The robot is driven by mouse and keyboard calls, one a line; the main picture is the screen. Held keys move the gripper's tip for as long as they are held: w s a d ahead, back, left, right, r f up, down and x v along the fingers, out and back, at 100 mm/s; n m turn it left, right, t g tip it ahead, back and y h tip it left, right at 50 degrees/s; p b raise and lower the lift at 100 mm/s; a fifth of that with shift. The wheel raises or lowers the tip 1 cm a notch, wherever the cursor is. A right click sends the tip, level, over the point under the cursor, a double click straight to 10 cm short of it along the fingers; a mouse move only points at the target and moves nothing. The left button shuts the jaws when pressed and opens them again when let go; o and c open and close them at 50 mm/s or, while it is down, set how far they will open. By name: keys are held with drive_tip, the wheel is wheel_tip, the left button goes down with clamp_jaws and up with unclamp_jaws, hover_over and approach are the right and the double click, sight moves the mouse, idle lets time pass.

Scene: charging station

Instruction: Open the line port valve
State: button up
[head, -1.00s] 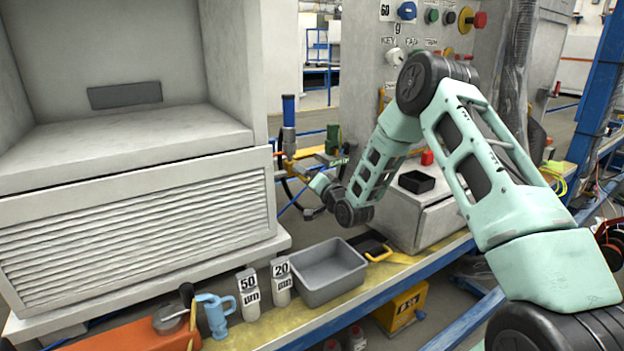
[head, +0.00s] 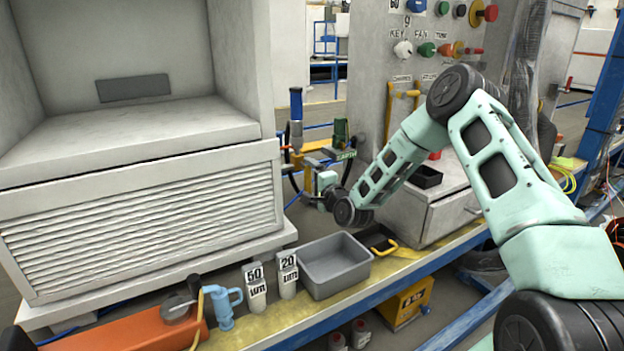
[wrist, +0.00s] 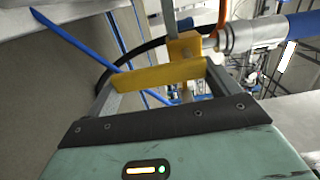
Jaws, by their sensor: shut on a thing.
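The valve stands behind the bench beside the grey cabinet. In the head view it shows as a small yellow part (head: 307,178) below a silver fitting (head: 296,138) with a blue top (head: 296,104). My gripper (head: 318,162) is at this valve, partly hidden by its own wrist. In the wrist view my gripper (wrist: 160,77) is shut on a yellow bar (wrist: 155,74), the valve's lever, which spans between the two fingers. The yellow bracket (wrist: 184,46) and the silver fitting (wrist: 238,38) lie just beyond it. How far the valve is turned cannot be told.
A control panel (head: 375,80) with knobs is behind my arm. The large cabinet (head: 150,215) stands left of the valve. A dark hose (wrist: 131,60) curves near the fingers.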

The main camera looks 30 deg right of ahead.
drive_tip(key=shift+f, duration=0.1)
idle(0.4)
drive_tip(key=o, duration=1.2)
drive_tip(key=shift+c, duration=0.2)
drive_tip(key=s+p, duration=0.1)
drive_tip(key=s, duration=1.6)
drive_tip(key=shift+s+d, duration=0.25)
